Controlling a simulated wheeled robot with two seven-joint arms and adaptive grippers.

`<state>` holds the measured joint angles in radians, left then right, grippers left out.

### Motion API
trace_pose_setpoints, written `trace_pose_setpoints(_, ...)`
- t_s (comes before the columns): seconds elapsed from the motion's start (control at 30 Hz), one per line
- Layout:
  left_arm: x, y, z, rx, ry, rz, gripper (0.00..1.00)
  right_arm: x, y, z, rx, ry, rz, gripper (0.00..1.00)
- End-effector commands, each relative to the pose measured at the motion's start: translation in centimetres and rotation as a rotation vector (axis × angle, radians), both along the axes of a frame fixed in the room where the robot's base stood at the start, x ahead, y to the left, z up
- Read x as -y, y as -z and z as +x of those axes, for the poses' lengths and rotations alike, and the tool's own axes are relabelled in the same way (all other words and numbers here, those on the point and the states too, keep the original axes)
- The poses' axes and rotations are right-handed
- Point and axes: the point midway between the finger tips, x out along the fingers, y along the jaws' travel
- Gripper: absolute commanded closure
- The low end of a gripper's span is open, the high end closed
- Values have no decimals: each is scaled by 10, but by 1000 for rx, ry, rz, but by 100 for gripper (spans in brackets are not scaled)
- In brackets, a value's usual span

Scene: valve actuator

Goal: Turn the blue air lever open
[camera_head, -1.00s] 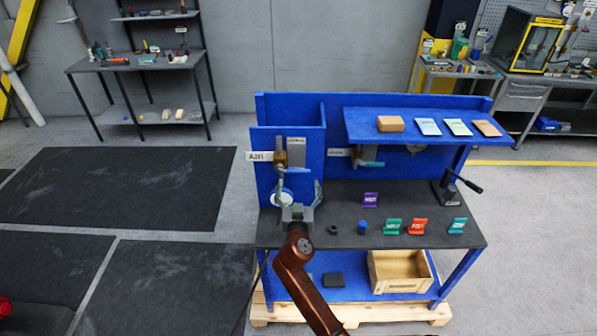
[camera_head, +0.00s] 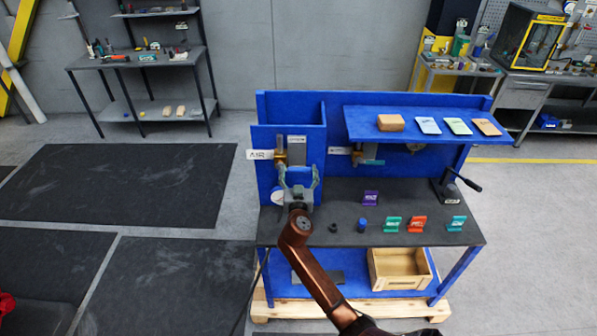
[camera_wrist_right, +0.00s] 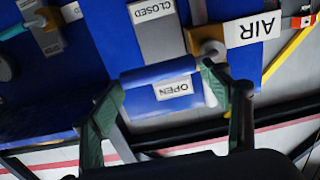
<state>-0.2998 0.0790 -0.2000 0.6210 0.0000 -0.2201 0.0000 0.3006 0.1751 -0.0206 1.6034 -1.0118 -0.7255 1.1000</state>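The air valve, a brass body (camera_head: 281,158) beside the AIR label (camera_head: 259,154), is on the blue panel at the left of the bench. In the right wrist view the brass valve (camera_wrist_right: 207,40) shows upside down. A blue bar, seemingly the air lever's grip (camera_wrist_right: 158,73), lies crosswise between the fingertips, in front of the plate between the CLOSED and OPEN labels. My right gripper (camera_head: 299,174) is open just below and right of the valve; its fingers (camera_wrist_right: 160,92) are wide apart. Firm contact cannot be told. My left gripper is out of view.
A second valve (camera_head: 359,156) with a teal lever is right of the first, under a blue shelf (camera_head: 355,123). Several coloured tags and a black hand lever (camera_head: 460,183) stand on the dark bench top (camera_head: 345,212). A wooden crate (camera_head: 385,280) is below.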

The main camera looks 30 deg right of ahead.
Motion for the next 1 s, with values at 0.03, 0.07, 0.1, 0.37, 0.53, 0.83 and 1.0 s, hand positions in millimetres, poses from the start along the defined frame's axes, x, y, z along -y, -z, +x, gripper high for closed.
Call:
trace_pose_setpoints(0.03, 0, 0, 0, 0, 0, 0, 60, 0, 0, 0, 0, 0, 0, 35)
trace_pose_setpoints(0.07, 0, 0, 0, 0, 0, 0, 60, 0, 0, 0, 0, 0, 0, 37)
trace_pose_setpoints(0.1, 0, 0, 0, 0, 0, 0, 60, 0, 0, 0, 0, 0, 0, 40)
trace_pose_setpoints(0.37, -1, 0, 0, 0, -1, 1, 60, 0, 0, 0, 0, -1, 0, 57)
trace_pose_setpoints(0.53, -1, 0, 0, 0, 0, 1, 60, -1, 0, 0, 0, -1, 0, 69)
trace_pose_setpoints(0.83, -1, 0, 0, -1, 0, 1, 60, -2, 0, 1, -2, -3, -3, 81)
trace_pose_setpoints(1.0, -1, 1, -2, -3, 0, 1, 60, -14, -4, 8, -16, -20, -30, 81)
